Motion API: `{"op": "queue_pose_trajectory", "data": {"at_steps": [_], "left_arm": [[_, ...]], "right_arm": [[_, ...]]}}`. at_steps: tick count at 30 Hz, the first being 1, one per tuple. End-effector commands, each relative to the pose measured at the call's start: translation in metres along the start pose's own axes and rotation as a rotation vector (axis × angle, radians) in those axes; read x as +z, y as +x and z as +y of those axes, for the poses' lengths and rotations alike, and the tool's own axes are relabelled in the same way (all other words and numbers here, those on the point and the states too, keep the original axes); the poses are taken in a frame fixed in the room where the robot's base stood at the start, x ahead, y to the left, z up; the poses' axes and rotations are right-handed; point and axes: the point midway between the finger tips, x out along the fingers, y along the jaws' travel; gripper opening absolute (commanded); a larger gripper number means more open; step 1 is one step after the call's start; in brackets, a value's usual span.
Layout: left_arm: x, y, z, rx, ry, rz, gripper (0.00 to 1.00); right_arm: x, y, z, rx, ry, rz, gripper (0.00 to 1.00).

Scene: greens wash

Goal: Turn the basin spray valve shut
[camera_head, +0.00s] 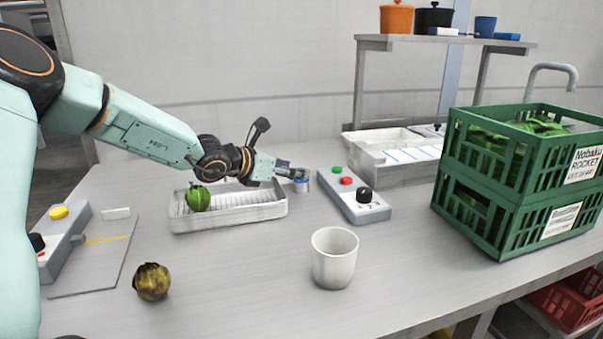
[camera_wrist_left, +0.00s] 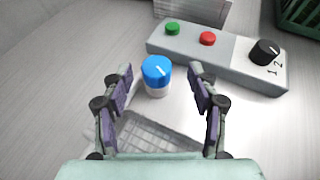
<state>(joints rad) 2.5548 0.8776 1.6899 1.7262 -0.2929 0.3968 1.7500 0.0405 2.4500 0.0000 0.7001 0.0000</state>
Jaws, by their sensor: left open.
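The likely spray valve is a blue-topped knob (camera_wrist_left: 156,70) on a white base, with a white mark on its top. In the left wrist view it stands between and just beyond my open left fingers (camera_wrist_left: 158,95), touching neither. In the head view the knob (camera_head: 301,184) is partly hidden behind my left gripper (camera_head: 292,173), which reaches in from the left at low height. A grey control box (camera_head: 353,196) with a green button, a red button and a black dial stands just right of the knob. My right gripper is not in view.
A metal tray (camera_head: 228,222) holding a green round vegetable (camera_head: 198,199) lies below my left arm. A white cup (camera_head: 334,257), a brownish round item (camera_head: 152,282) and stacked green crates (camera_head: 517,177) stand on the table. A white basin (camera_head: 372,172) is behind the control box.

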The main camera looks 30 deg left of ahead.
Motion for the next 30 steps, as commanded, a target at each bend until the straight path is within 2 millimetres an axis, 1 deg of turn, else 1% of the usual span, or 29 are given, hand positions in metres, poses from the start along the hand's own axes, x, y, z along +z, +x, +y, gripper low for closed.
{"op": "queue_pose_trajectory", "data": {"at_steps": [1, 3, 9, 15, 22, 23, 30], "left_arm": [[-0.003, 0.007, 0.0, 0.0, 0.006, 0.006, 0.6], [-0.003, 0.015, 0.0, -0.002, 0.005, 0.005, 0.6], [-0.002, 0.034, 0.002, -0.002, 0.003, 0.002, 0.6], [0.0, 0.041, 0.002, -0.003, 0.0, -0.001, 0.6], [0.0, 0.041, 0.002, -0.003, 0.0, -0.001, 0.6], [0.0, 0.041, 0.002, -0.003, 0.0, -0.001, 0.58], [0.0, 0.041, 0.002, -0.003, 0.0, -0.001, 0.38]], "right_arm": [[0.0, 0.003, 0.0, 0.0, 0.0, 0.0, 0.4], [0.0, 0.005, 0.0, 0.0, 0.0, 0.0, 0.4], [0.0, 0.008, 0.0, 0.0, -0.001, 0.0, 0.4], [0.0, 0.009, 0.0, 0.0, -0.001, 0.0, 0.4], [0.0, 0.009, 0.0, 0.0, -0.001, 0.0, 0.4], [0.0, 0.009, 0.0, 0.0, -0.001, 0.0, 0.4], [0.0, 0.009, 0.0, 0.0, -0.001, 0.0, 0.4]]}}
